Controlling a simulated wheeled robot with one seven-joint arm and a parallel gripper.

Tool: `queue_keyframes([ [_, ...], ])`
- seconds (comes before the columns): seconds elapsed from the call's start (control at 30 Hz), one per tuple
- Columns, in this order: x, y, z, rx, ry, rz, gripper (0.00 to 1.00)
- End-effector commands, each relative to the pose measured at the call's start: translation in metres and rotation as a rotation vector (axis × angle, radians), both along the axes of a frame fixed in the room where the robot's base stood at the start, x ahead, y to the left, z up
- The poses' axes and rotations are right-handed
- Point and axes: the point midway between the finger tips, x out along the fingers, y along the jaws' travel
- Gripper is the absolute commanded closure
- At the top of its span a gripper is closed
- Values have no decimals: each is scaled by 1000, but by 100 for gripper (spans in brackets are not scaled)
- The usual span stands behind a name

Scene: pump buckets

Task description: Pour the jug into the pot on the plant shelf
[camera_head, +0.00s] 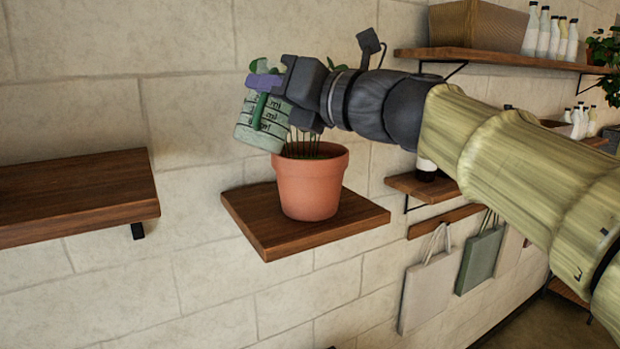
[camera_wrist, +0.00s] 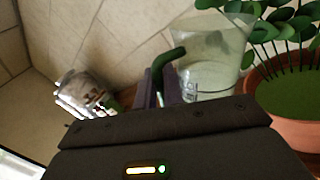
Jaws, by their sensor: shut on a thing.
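The jug (camera_head: 262,127) is a translucent pale green measuring jug with dark markings and a green handle. My gripper (camera_head: 268,84) is shut on its handle and holds it tilted in the air, beside and partly above the left rim of the pot. In the wrist view, the jug (camera_wrist: 215,62) is next to the plant, with the gripper fingers (camera_wrist: 165,82) at its green handle. The terracotta pot (camera_head: 310,187) stands upright on the wooden plant shelf (camera_head: 262,232). It also shows in the wrist view (camera_wrist: 290,132). I cannot tell how much the jug holds.
Another wooden shelf (camera_head: 75,195) at the left is bare. Upper right, a shelf (camera_head: 480,54) carries a wooden box (camera_head: 475,25) and several bottles. Bags (camera_head: 430,290) hang at the lower right. The stone wall lies close behind the pot.

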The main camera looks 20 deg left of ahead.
Motion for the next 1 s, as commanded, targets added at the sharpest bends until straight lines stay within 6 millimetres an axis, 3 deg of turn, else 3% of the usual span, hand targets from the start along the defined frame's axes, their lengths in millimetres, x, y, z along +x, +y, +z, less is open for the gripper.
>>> queue_keyframes([
  [0.03,0,0,10,1,0,0,100],
  [0.33,0,0,33,1,0,0,100],
  [0.73,0,0,33,-5,-12,0,100],
  [1.0,0,0,33,-155,-336,0,100],
])
